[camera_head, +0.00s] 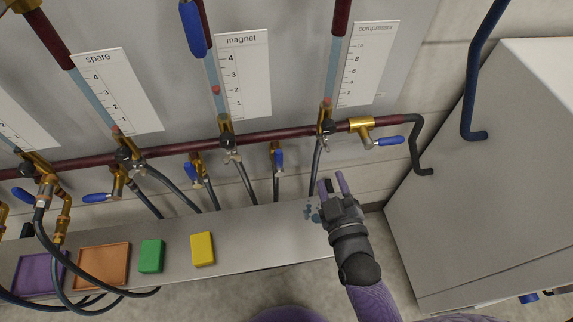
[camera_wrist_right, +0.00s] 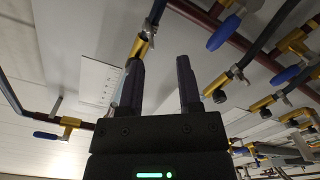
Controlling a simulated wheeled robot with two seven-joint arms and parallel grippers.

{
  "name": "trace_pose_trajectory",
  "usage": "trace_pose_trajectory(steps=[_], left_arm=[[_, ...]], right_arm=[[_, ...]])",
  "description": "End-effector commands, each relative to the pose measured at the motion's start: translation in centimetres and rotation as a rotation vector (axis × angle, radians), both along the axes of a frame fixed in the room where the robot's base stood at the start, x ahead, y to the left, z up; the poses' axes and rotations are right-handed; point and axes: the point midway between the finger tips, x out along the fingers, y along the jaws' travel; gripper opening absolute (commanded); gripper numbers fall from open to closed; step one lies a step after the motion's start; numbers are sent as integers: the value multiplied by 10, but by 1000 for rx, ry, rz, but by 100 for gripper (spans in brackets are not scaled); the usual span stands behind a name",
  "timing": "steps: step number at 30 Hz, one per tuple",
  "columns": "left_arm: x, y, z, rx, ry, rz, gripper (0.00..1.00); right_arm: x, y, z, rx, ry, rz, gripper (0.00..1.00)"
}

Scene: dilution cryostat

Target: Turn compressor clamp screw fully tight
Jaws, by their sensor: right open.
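The compressor gauge (camera_head: 327,90) is a clear tube beside a white scale card marked "compressor" (camera_head: 370,62). Below it is a brass fitting (camera_head: 325,117) on the dark red pipe, with a dark and silver clamp piece (camera_head: 328,129) above a black hose. The clamp screw itself is too small to make out clearly. My right gripper (camera_head: 332,184) is open and empty, pointing up, below and apart from the fitting. In the right wrist view, the open fingers (camera_wrist_right: 158,64) have a brass fitting (camera_wrist_right: 140,45) beyond them. My left gripper is not in view.
A brass valve with a blue handle (camera_head: 389,141) is right of the fitting. Green (camera_head: 151,256) and yellow blocks (camera_head: 203,249) stand further left. A large grey cabinet (camera_head: 500,180) is at right.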

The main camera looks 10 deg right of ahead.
Motion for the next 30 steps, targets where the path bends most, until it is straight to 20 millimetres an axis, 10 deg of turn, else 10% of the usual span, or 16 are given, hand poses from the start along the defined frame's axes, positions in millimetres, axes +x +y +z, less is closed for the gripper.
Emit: trace_pose_trajectory(steps=[15,26,30], left_arm=[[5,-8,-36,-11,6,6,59],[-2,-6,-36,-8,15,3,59],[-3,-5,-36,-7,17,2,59]], right_arm=[[92,1,11,-15,-44,-7,44],[102,2,14,-16,-41,-7,44],[102,2,14,-16,-41,-7,19]])
